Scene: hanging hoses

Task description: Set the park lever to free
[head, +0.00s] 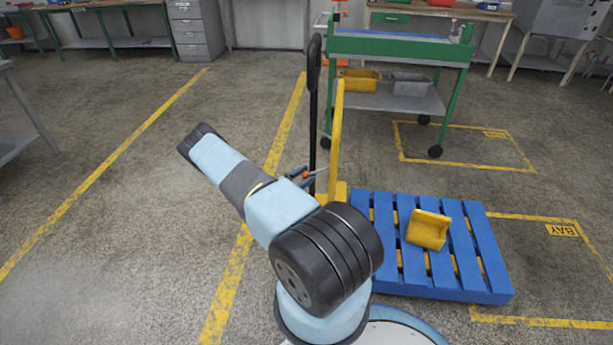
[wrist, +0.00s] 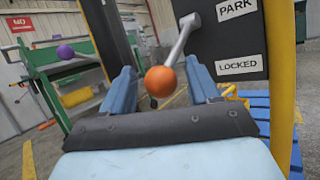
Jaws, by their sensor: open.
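The park lever (wrist: 178,48) is a grey metal rod with an orange ball knob (wrist: 161,81). In the wrist view it runs from a pivot on a dark panel (wrist: 225,42) down and left to the knob. The panel carries the labels PARK and LOCKED; no FREE label shows. My gripper (wrist: 160,84) is open, its blue fingers on either side of the knob in the picture. Whether they touch it I cannot tell. In the head view the knob (head: 305,175) shows small by my gripper (head: 308,178), beside the black post.
A yellow post (head: 337,130) and a black upright (head: 313,100) stand close to my gripper. A blue pallet (head: 480,250) with a yellow bin (head: 428,230) lies to the right. A green cart (head: 400,47) stands behind. The floor on the left is clear.

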